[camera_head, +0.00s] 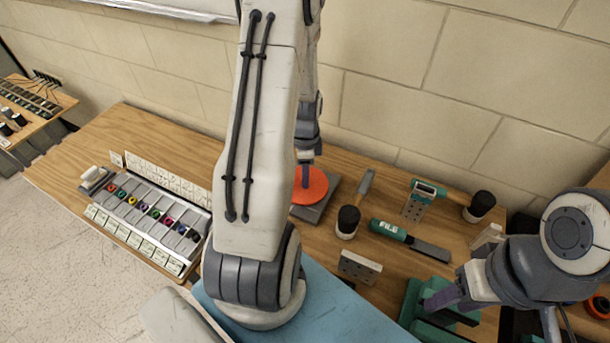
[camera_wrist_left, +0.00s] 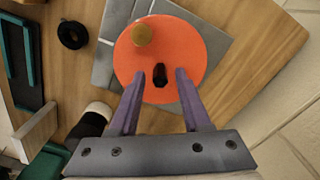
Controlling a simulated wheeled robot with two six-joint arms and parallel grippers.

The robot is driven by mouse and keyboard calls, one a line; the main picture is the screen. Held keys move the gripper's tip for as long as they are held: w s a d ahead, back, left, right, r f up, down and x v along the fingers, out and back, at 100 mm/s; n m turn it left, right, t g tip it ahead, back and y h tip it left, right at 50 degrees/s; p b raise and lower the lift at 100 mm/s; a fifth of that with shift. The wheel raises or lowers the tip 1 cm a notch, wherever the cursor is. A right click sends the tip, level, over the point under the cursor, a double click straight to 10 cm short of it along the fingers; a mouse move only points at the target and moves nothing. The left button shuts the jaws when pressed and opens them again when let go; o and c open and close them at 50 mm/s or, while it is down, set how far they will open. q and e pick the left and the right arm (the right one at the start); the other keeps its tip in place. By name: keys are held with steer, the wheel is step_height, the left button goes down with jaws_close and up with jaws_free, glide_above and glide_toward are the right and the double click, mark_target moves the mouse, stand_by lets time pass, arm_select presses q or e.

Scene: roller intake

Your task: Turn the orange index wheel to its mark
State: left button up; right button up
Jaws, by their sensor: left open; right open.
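The orange index wheel (camera_head: 316,187) lies flat on a grey plate (camera_head: 330,205) on the wooden bench. It fills the middle of the left wrist view (camera_wrist_left: 190,45), with a round brass knob (camera_wrist_left: 141,35) near its edge and a small black piece (camera_wrist_left: 160,76) near its middle. My left gripper (camera_head: 306,176) is over the wheel. In the left wrist view its purple fingers (camera_wrist_left: 160,74) are open, on either side of the black piece; contact cannot be told. My right gripper (camera_head: 446,300) is open, near a green block at the lower right.
A tray of coloured pieces (camera_head: 155,212) stands at left. A block wall rises behind the bench. My left arm hides the bench's middle.

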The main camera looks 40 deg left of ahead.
arm_select(q)
jaws_close()
steer(key=shift+n, duration=2)
steer(key=n, duration=0.4)
steer(key=shift+p, duration=0.3)
steer(key=shift+n, duration=0.3)
jaws_free()
